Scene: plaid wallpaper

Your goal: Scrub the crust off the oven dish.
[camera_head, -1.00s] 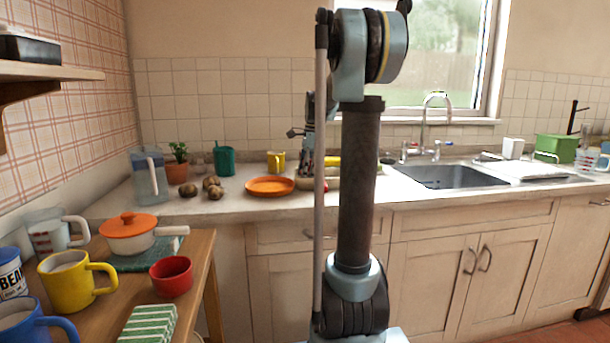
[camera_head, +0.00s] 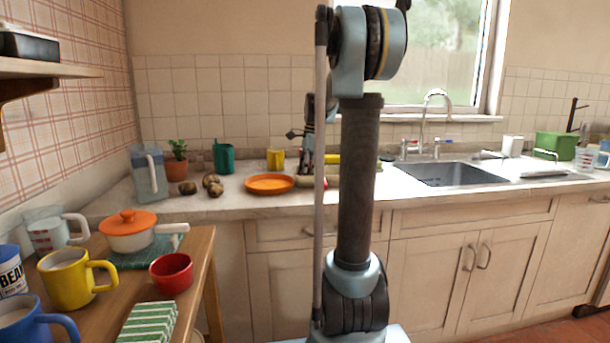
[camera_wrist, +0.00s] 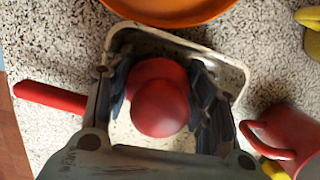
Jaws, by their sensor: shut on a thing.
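The oven dish shows in the wrist view as a pale rectangular tray with a dark-edged rim (camera_wrist: 232,68) and small dark specks inside. My gripper (camera_wrist: 165,100) is over the dish, its fingers closed around a round red knob (camera_wrist: 160,108), which looks like a scrubber's handle. The knob's underside is hidden, so I cannot tell whether it touches the dish floor. In the head view my arm hides most of the dish and the gripper. Any larger crust patch is not clear.
An orange plate (camera_head: 270,184) lies just beyond the dish. A red handle (camera_wrist: 50,97) sticks out left of the dish, and a red mug (camera_wrist: 285,140) stands close at right. Potatoes (camera_head: 212,185) lie further left on the counter. The sink (camera_head: 450,174) is at right.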

